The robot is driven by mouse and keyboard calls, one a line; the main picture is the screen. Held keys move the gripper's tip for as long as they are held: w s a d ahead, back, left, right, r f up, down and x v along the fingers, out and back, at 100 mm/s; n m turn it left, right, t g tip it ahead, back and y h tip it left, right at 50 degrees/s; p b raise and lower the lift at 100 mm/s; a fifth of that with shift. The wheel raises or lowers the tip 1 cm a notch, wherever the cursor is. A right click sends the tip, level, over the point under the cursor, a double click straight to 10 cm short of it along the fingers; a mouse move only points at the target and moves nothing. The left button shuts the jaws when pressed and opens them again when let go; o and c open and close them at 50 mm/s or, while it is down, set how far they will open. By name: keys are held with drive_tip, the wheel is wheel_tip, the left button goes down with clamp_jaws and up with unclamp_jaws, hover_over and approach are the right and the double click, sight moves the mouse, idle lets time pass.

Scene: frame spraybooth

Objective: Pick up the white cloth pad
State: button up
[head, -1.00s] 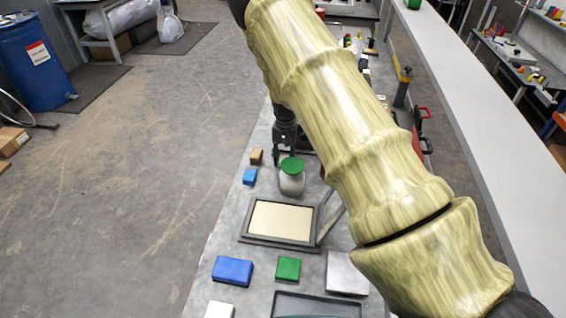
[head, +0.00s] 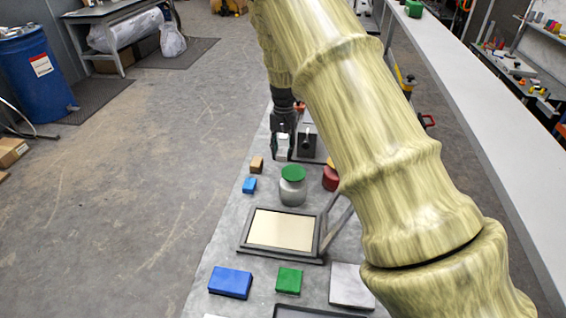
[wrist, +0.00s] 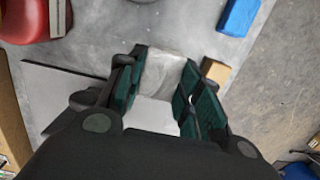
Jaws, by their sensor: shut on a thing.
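The white cloth pad (wrist: 163,72) sits between the fingers of my gripper (wrist: 160,88) in the wrist view, looking pale grey-white and rumpled. In the head view my gripper (head: 283,150) points down at the far part of the grey bench, with the pad (head: 282,141) showing as a small white patch between its fingers. The gripper is shut on the pad. The fingers cover its sides, and I cannot tell whether it is clear of the surface beneath.
A tan block (head: 256,164), a small blue block (head: 249,185) and a green-lidded jar (head: 292,187) stand nearby. A red container (head: 330,177) is to the right. A framed panel (head: 245,247) lies nearer. The bench's left edge borders open floor.

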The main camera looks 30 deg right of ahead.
drive_tip(key=w+a+b, duration=0.5)
drive_tip(key=w+a, duration=0.6)
drive_tip(key=a, duration=0.4)
drive_tip(key=shift+w+a+f, duration=0.2)
drive_tip(key=shift+w+a, duration=0.05)
drive_tip(key=shift+c, duration=0.8)
